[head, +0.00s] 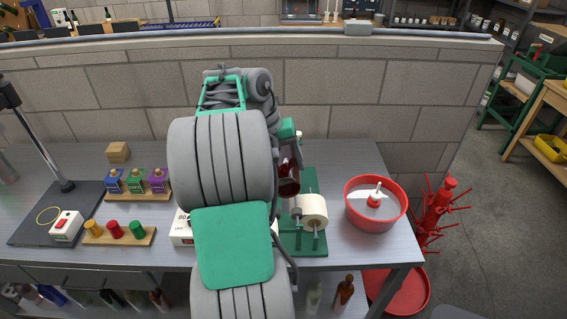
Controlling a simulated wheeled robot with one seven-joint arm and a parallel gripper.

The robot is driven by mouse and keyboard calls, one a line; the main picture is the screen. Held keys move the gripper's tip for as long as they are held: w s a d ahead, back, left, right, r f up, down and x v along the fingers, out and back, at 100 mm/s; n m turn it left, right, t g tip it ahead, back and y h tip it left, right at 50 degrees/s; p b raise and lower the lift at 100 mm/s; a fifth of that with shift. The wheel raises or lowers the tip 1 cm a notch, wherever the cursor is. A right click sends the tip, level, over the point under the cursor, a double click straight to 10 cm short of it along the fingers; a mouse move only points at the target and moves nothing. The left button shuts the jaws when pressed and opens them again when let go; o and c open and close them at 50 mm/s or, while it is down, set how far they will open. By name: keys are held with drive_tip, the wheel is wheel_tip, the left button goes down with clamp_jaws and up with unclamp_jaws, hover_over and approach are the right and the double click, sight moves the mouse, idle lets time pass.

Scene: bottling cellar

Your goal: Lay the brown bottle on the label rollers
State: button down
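A brown bottle (289,172) shows in part just right of my arm, at the back left of the green label roller stand (311,182). My arm hides its left side, and I cannot tell whether it touches the stand. The end of my arm, with my gripper (290,138), is right above the bottle. The fingers are mostly hidden, so I cannot see whether they close on it. The stand carries a white label roll (313,211) at its front.
A red tub (352,208) stands right of the rollers, beside a red bottle tree (437,210). Wooden blocks with coloured pots (137,182) and stoppers (114,230) sit left. A white device (182,229) is partly behind my arm. Other bottles (345,290) stand below the bench.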

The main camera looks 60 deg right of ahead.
wheel_tip(320, 180, down, 6)
drive_tip(key=b, duration=0.5)
drive_tip(key=shift+f, duration=0.25)
drive_tip(key=shift+w+d+b, duration=0.15)
drive_tip(key=shift+d+b, duration=0.05)
drive_tip(key=shift+b, duration=0.3)
drive_tip(key=shift+a+f+b, duration=0.1)
drive_tip(key=shift+f+b, duration=0.35)
drive_tip(key=shift+b, duration=0.1)
idle(1.6)
drive_tip(key=shift+c, duration=1)
unclamp_jaws()
drive_tip(key=p+v, duration=0.3)
drive_tip(key=v, duration=0.4)
drive_tip(key=shift+a+r, duration=0.1)
drive_tip(key=shift+r, duration=0.25)
